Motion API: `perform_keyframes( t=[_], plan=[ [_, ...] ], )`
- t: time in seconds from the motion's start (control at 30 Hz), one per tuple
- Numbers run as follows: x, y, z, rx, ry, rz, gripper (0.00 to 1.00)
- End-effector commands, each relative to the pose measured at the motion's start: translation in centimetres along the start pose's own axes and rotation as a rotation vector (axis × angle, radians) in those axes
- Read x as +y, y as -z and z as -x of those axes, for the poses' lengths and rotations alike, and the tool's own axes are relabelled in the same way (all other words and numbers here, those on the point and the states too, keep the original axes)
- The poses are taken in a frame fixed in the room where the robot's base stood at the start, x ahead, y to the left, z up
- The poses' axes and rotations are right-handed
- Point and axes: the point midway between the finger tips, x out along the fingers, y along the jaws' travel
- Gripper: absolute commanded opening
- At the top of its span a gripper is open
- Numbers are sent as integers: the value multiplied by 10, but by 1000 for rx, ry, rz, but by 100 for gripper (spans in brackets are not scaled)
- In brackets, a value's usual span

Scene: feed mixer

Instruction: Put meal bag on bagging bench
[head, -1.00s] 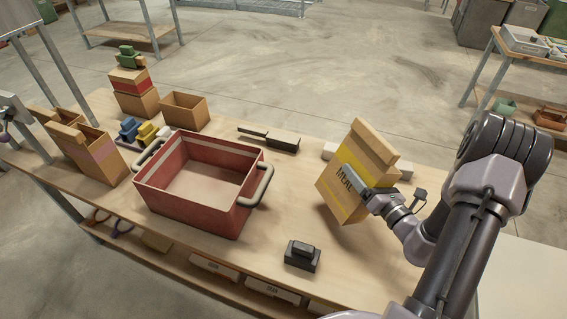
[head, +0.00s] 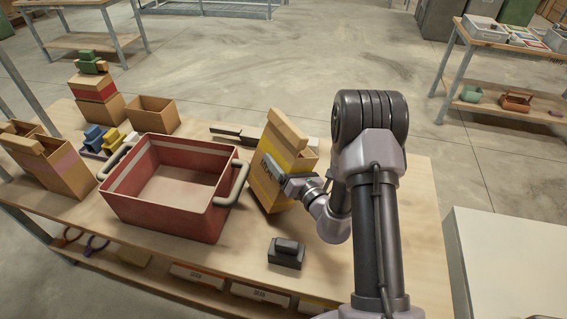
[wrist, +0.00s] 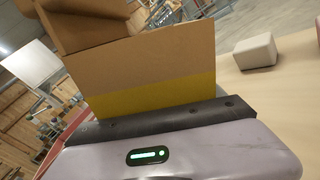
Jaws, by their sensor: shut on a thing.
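The meal bag (head: 290,152) is a tan cardboard-coloured bag with a yellow band and a folded top. My gripper (head: 284,184) is shut on its lower front side in the head view. The bag is tilted, just right of the red tote; I cannot tell whether its bottom touches the table. In the wrist view the bag (wrist: 148,75) rises beyond the gripper body (wrist: 150,125), and the fingertips are hidden. The wooden bench (head: 225,255) lies under these things.
A red tote (head: 165,207) with grey handles stands left of the bag. A small dark block (head: 286,254) lies in front. Open tan boxes (head: 153,113) and a stack with a green top (head: 92,88) stand at the back left. The bench's right end is clear.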

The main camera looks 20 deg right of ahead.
Motion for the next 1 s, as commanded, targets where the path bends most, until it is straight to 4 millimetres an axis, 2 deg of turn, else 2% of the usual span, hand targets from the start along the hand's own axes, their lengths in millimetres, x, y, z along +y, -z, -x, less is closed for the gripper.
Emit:
perform_keyframes(
  t=[0.13, 0.17, 0.27, 0.57, 0.63, 0.77, 0.9, 1.0],
  plan=[
    [-2, 4, 0, 0, 0, 0, 4],
    [-2, 4, 0, 0, 0, 0, 79],
    [-1, 3, 0, 0, 0, 0, 98],
    [-1, 2, 0, 0, 0, 0, 98],
    [2, -4, 0, 0, 0, 0, 98],
    [-1, -1, 30, 2, 6, -4, 98],
    [-2, -1, 71, 1, 7, -4, 98],
    [-1, -1, 96, -1, 6, -4, 98]
  ],
)
